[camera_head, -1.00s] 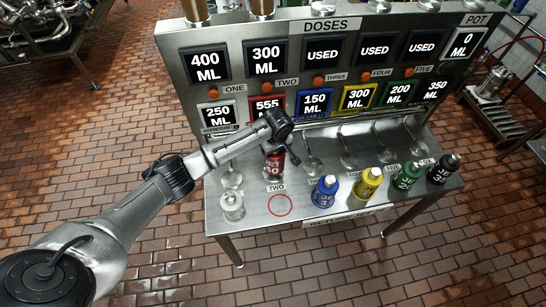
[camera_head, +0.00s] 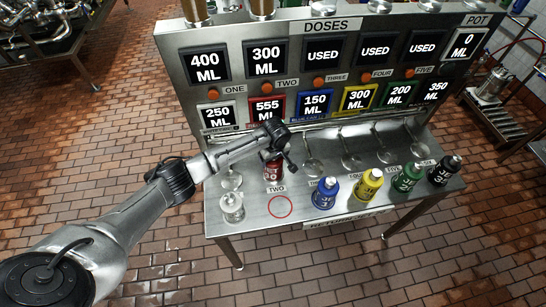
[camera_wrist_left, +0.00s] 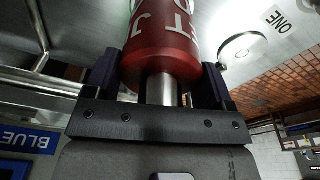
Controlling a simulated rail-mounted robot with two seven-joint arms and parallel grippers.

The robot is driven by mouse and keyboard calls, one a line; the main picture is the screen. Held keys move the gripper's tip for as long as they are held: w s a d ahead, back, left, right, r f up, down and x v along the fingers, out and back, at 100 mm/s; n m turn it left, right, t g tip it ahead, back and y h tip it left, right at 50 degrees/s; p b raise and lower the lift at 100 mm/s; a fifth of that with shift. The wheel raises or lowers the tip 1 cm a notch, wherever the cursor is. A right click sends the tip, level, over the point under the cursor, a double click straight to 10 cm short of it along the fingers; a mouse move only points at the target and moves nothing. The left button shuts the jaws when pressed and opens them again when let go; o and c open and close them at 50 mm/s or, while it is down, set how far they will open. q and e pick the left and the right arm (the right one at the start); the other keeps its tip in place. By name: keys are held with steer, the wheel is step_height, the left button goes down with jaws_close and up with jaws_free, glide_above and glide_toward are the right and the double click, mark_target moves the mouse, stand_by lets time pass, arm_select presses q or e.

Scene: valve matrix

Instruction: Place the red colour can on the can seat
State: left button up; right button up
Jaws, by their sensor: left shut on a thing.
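The red can (camera_head: 271,172) is in my left gripper (camera_head: 274,153), which is shut on it over the steel table, behind the TWO label. In the left wrist view the red can (camera_wrist_left: 162,48) sits between the two dark fingers of my left gripper (camera_wrist_left: 160,80). A bare red ring (camera_head: 280,207) is marked on the table in front of the can; whether this ring is the can seat is not readable. I cannot tell whether the can touches the table. My right gripper is not in view.
A clear or white can (camera_head: 232,207) stands left of the ring. Blue (camera_head: 325,193), yellow (camera_head: 368,184), green (camera_head: 407,177) and black (camera_head: 445,171) cans stand to the right. Hanging ladles (camera_head: 312,166) and the dose panel (camera_head: 325,60) are behind.

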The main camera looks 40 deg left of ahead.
arm_select(q)
steer(key=o, duration=1)
steer(key=shift+r, duration=0.1)
steer(key=r, duration=0.4)
steer(key=d+r+p, duration=0.1)
steer(key=r, duration=0.7)
steer(key=shift+s+d+p, duration=0.15)
steer(key=shift+s+p, duration=0.15)
steer(key=s+d+f+m+t+h, duration=0.1)
steer(key=s+d+f+m, duration=0.5)
steer(key=s, duration=0.3)
steer(key=s+d+f+m+h, duration=0.1)
steer(key=s+d+f+m, duration=0.35)
steer(key=s+d, duration=0.4)
steer(key=s+r+m, duration=0.1)
steer(key=s, duration=0.5)
steer(key=s+a+m+t, duration=0.1)
steer(key=s+m, duration=0.1)
steer(key=s, duration=0.4)
steer(key=s+r+m+t, duration=0.1)
steer(key=s, duration=0.5)
steer(key=shift+a+r+m+y, duration=0.25)
steer(key=shift+r+m+y, duration=0.05)
steer(key=shift+m, duration=0.05)
